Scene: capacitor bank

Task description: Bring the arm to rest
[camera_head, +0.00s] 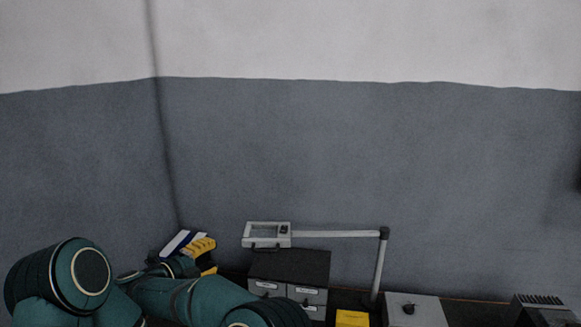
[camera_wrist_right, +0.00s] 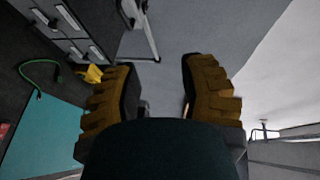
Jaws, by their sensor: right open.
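My right gripper (camera_head: 205,252) is at the lower left of the head view, at the end of my teal arm, with its yellow finger pads partly visible. The right wrist view shows the same gripper (camera_wrist_right: 157,72) open. Its two ribbed yellow fingers are wide apart, and I see nothing held between them. The gripper appears raised near the wall, left of the drawer cabinet (camera_head: 312,296). My left gripper does not show in either view.
A jointed grey stand (camera_head: 378,270) carries a boxy head (camera_head: 267,235) above the cabinet. A yellow block (camera_head: 352,318), a grey box with a black knob (camera_head: 425,312) and a finned black part (camera_head: 540,302) line the right. A teal mat (camera_wrist_right: 45,130) and green cable (camera_wrist_right: 38,65) show too.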

